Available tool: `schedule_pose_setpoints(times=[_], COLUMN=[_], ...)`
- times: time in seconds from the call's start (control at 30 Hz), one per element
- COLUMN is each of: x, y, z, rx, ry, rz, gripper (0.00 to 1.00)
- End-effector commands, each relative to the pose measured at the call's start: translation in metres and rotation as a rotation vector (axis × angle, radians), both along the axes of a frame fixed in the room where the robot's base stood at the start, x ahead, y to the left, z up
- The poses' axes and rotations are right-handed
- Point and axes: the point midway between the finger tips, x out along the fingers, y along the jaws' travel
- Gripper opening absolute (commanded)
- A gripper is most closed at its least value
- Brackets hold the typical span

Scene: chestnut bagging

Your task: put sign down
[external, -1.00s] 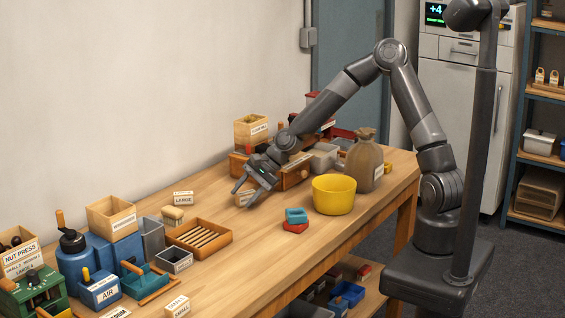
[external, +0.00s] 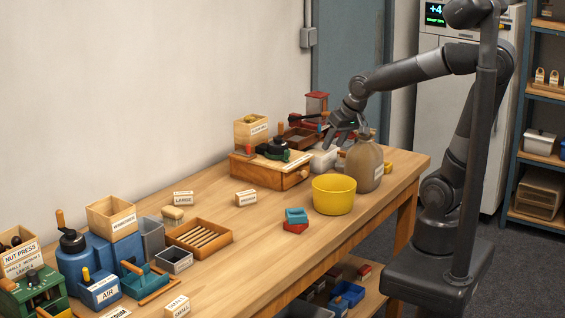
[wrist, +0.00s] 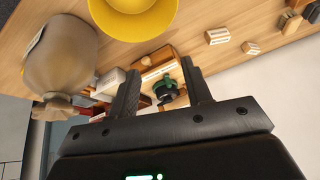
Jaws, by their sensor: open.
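A small wooden block sign (external: 246,198) with a white label stands on the bench, left of the yellow bowl; its lettering is too small to read surely. It also shows near the top right of the wrist view (wrist: 217,36). A similar sign marked LARGE (external: 183,198) stands further left, also in the wrist view (wrist: 251,47). My gripper (external: 339,146) is up over the bench's far right part, beside the sack's neck and well away from both signs. In the wrist view its two fingers (wrist: 160,78) are apart with nothing between them.
A tied sack (external: 363,165) stands close beside my gripper, with the yellow bowl (external: 334,195) in front. A wooden drawer box (external: 268,172) with a dark green-and-black tool on it lies left of my gripper. Red and teal blocks (external: 296,220) sit mid-bench. The front middle is clear.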

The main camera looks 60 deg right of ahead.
Motion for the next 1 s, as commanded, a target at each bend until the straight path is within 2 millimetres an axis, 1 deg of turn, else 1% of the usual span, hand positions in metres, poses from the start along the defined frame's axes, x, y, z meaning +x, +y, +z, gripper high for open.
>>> schedule_pose_setpoints(times=[0.03, 0.2, 0.3, 0.4, 0.53, 0.87, 1.0], x=[-0.016, -0.063, -0.085, -0.098, -0.106, -0.106, -0.106], y=[-0.006, -0.026, -0.034, -0.039, -0.042, -0.042, -0.042], z=[0.010, 0.026, 0.030, 0.032, 0.032, 0.032, 0.032], rx=[-0.021, -0.075, -0.092, -0.101, -0.105, -0.105, -0.105], ry=[-0.013, -0.025, -0.029, -0.032, -0.031, -0.031, -0.031], rz=[0.029, 0.133, 0.185, 0.220, 0.240, 0.242, 0.241], gripper=[0.45, 0.45, 0.45, 0.45, 0.45, 0.45, 0.56])
